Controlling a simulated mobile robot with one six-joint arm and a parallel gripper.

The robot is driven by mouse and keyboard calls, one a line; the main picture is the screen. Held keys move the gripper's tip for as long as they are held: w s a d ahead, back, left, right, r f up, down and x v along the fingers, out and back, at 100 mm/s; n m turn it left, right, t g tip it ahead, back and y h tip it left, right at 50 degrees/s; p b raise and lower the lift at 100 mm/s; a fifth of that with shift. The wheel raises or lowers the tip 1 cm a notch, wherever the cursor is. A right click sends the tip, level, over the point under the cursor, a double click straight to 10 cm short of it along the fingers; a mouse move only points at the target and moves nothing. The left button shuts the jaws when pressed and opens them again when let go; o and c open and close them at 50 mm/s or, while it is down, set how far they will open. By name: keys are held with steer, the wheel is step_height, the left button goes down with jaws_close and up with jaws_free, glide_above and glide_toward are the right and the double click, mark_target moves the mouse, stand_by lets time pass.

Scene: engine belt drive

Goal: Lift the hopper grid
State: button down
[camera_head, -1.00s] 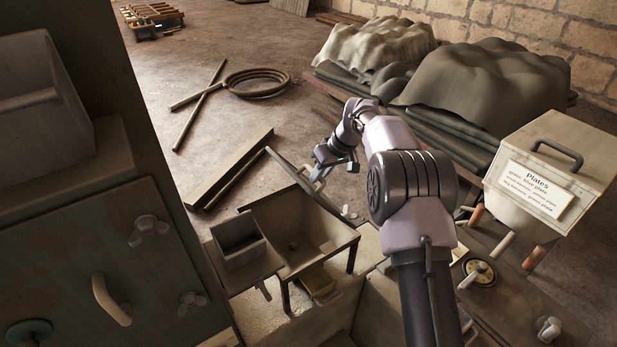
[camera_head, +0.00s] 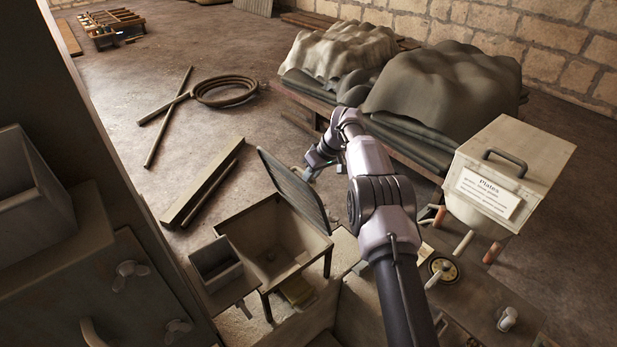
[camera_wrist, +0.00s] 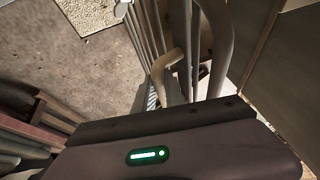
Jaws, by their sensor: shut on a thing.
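The hopper grid (camera_head: 293,190) is a dark slatted panel standing steeply tilted up at the back edge of the hopper (camera_head: 290,236). The square, funnel-like hopper is open below it, and a small hole shows in its bottom. My gripper (camera_head: 312,173) is at the right side of the raised grid, near its upper part, and is shut on it. In the wrist view, the grid's pale bars (camera_wrist: 187,45) run up from the gripper, and a curved handle (camera_wrist: 165,72) shows beside them. The fingertips are mostly hidden there.
A small open box (camera_head: 216,264) is beside the hopper at left. A lidded bin labelled Plates (camera_head: 505,175) stands at right. Covered heaps (camera_head: 440,95) lie behind my arm. A long beam (camera_head: 200,195) and a hose coil (camera_head: 224,91) lie on the floor behind the hopper.

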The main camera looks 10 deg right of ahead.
steer(key=shift+f, duration=0.1)
steer(key=c, duration=1.5)
jaws_free()
steer(key=shift+w, duration=0.1)
steer(key=shift+o, duration=0.5)
steer(key=shift+w, duration=0.1)
steer(key=shift+r, duration=0.4)
steer(key=v, duration=1.6)
steer(key=shift+d+r+p, duration=0.3)
steer(key=shift+p, duration=0.05)
